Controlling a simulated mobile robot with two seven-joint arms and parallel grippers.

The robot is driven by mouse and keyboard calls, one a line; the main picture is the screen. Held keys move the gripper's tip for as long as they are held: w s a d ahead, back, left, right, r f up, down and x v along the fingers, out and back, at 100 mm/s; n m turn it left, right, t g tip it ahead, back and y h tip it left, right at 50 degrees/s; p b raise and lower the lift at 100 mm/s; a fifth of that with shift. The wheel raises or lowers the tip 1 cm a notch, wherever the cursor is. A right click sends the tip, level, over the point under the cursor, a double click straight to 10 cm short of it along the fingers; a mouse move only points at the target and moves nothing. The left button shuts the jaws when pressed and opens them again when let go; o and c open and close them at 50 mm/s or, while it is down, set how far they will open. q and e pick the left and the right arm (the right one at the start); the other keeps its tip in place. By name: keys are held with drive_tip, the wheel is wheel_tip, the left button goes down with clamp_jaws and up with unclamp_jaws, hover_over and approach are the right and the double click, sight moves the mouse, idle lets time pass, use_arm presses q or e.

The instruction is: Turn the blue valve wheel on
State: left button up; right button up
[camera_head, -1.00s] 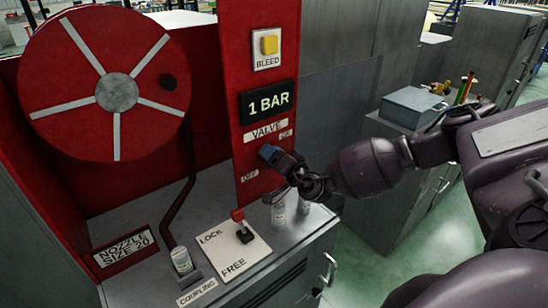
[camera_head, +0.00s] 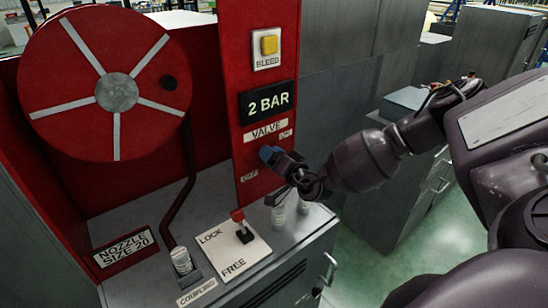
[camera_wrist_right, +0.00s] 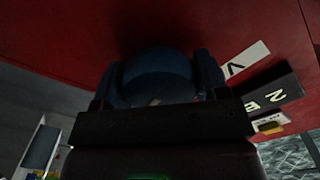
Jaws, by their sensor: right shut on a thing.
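The blue valve wheel (camera_head: 268,153) is on the red panel (camera_head: 236,115), below the VALVE label (camera_head: 265,130) and between the OFF and ON labels. My right gripper (camera_head: 280,162) is shut on it, coming from the right, and covers much of it. In the right wrist view the round blue wheel (camera_wrist_right: 158,78) sits between the two fingers (camera_wrist_right: 160,90), close to the red panel. The display (camera_head: 268,101) above reads 2 BAR. My left gripper is not in view.
A red hose reel (camera_head: 60,90) stands at left. Below are a LOCK/FREE plate with a red-tipped lever (camera_head: 238,222), a coupling (camera_head: 181,260) and small cylinders (camera_head: 278,214) on the grey cabinet top. A yellow BLEED button (camera_head: 269,44) is above the display.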

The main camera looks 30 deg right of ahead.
drive_tip(key=o, duration=0.9)
drive_tip(key=s, duration=1.1)
drive_tip(key=shift+d, duration=0.4)
drive_tip(key=shift+w, duration=0.1)
